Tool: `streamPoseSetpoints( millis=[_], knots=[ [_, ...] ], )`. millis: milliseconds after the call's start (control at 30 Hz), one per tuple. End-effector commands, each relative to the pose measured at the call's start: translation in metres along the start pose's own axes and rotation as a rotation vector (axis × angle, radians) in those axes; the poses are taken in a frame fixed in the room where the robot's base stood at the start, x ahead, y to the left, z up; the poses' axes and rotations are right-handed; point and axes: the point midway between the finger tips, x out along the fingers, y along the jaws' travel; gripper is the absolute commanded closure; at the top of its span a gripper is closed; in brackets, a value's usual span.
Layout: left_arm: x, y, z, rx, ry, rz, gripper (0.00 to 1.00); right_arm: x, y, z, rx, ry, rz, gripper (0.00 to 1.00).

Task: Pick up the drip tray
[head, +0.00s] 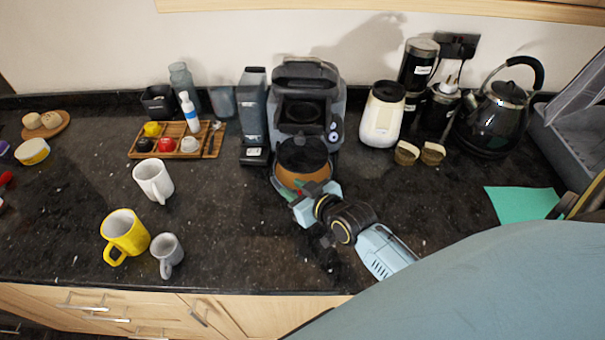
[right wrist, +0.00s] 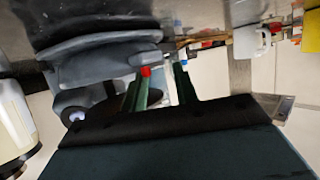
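The black and grey coffee machine (head: 306,95) stands against the wall, with a dark-topped round pot with a brown lower part (head: 303,162) at its front. I cannot clearly make out the drip tray; the machine's low front is mostly hidden by the pot and my right gripper. My right gripper (head: 308,192) reaches the machine's front at the pot's lower edge. In the right wrist view, its two green fingers (right wrist: 162,82) are apart, with a gap between them, close to grey curved parts of the machine (right wrist: 105,60). I cannot tell whether they touch. My left gripper is out of view.
A white mug (head: 153,180), a yellow mug (head: 124,236) and a grey mug (head: 167,254) stand at the left front. A wooden tray (head: 200,155) with small items lies behind them. A white canister (head: 383,115) and black kettle (head: 493,118) stand right. The middle front counter is clear.

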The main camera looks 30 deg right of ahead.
Motion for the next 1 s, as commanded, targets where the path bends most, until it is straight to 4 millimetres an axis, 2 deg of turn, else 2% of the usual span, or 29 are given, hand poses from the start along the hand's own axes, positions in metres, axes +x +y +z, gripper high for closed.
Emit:
streamPoseSetpoints(
  millis=[100, 200, 500, 733, 1000],
  knots=[
    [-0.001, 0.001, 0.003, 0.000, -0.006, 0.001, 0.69, 0.018, 0.000, -0.002, 0.000, 0.000, 0.000, 0.71],
    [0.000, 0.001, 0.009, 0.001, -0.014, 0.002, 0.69, 0.028, 0.000, -0.001, 0.001, 0.000, 0.001, 0.71],
    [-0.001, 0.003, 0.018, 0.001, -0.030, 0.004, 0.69, 0.032, 0.000, -0.001, 0.000, 0.000, 0.001, 0.71],
    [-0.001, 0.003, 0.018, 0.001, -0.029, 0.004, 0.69, 0.032, 0.000, -0.001, -0.001, -0.001, 0.001, 1.00],
    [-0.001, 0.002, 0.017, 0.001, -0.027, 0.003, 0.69, 0.032, 0.000, 0.000, -0.001, -0.002, 0.001, 1.00]
  ],
)
